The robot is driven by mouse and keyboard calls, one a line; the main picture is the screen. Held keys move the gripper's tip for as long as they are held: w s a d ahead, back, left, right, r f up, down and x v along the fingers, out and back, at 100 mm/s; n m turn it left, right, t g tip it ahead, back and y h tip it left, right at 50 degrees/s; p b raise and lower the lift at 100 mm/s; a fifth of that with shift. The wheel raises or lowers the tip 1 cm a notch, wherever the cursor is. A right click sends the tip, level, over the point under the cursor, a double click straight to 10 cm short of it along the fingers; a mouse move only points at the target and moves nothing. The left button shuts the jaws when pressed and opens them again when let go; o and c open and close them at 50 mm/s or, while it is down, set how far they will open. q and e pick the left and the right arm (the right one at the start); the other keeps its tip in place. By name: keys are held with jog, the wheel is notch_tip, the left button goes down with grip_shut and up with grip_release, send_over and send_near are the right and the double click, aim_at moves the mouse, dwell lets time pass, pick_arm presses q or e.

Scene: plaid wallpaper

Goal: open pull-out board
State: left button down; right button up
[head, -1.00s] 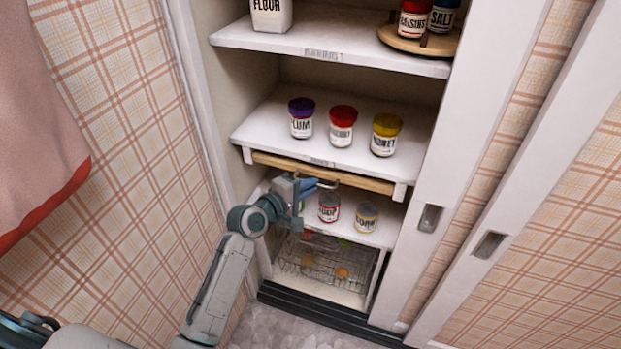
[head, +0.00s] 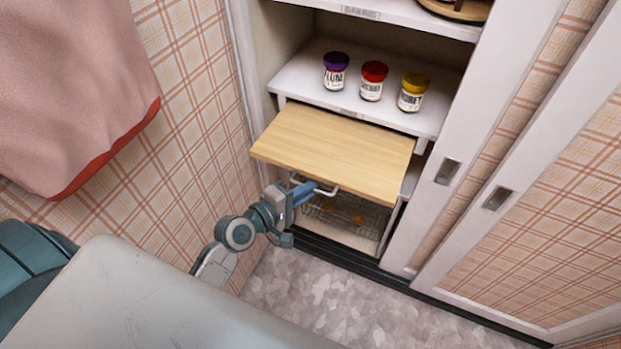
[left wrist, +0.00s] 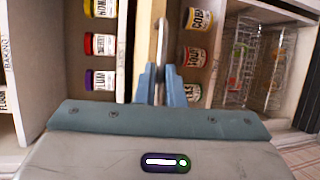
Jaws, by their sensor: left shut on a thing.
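The pull-out board (head: 335,150) is a light wooden panel that sticks well out of the cupboard, below the shelf with the jars. A thin metal handle (head: 327,191) sits at its front edge. My left gripper (head: 300,191) is at that front edge and is shut on the handle. In the left wrist view, the handle (left wrist: 161,38) runs into the place between the two blue fingers (left wrist: 160,78), with the board's wooden edge (left wrist: 148,30) just beside it. My right gripper is not in view.
Purple-, red- and yellow-lidded jars (head: 372,82) stand on the shelf above the board. A wire basket (head: 345,215) is below. Sliding doors (head: 455,150) flank the opening at right. A pink cloth (head: 75,90) hangs at left. The floor (head: 350,300) in front is clear.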

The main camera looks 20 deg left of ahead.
pick_arm(q)
jog(key=shift+s, duration=0.2)
jog(key=c, duration=1.5)
grip_release()
jog(key=shift+c, duration=0.2)
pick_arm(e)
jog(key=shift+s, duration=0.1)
